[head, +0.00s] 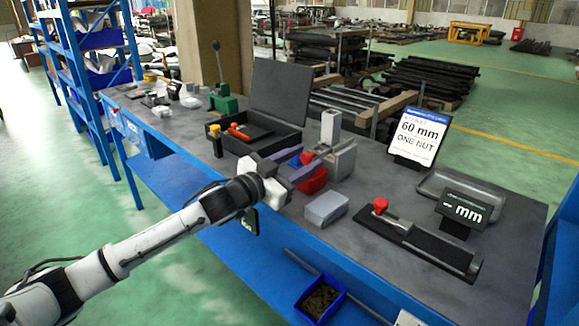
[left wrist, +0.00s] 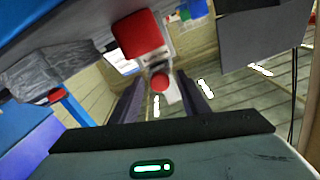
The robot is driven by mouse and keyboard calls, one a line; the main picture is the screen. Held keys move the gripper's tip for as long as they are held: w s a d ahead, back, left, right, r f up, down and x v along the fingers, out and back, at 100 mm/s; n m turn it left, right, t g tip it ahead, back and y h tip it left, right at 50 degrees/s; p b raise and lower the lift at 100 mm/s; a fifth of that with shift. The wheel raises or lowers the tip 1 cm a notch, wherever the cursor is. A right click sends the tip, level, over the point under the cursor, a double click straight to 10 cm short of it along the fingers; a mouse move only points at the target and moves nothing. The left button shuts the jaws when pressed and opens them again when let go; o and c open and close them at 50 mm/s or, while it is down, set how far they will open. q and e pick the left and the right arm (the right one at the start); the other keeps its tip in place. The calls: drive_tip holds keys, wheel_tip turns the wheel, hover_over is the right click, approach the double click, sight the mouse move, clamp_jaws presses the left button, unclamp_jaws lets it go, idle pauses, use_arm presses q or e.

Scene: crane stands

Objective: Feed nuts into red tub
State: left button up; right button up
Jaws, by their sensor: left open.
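The red tub (head: 314,182) stands on the bench at the foot of a grey upright machine (head: 341,160), and its inside is hidden from me. In the left wrist view the red tub (left wrist: 138,34) shows above the fingers. My left gripper (head: 304,161) is open at the machine, just above and beside the tub. A red round knob (head: 307,157) lies between its fingertips; it also shows in the left wrist view (left wrist: 160,82). The fingers (left wrist: 160,88) stand apart on both sides of it, with no clear contact. I see no loose nuts. My right gripper is out of view.
A grey block (head: 326,208) sits near the front edge. A sign (head: 417,136) reads "60 mm ONE NUT". A gauge with a red knob (head: 381,205) and a display (head: 465,209) stand right. An open black case (head: 283,98) is behind. A blue bin (head: 320,300) sits below.

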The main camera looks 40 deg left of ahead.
use_arm(q)
drive_tip(key=s, duration=0.2)
drive_tip(key=s+a, duration=0.1)
drive_tip(key=s, duration=0.5)
drive_tip(key=shift+s+a+f, duration=0.1)
drive_tip(key=shift+a, duration=0.05)
drive_tip(key=shift+s+a, duration=0.15)
drive_tip(key=shift+s, duration=0.55)
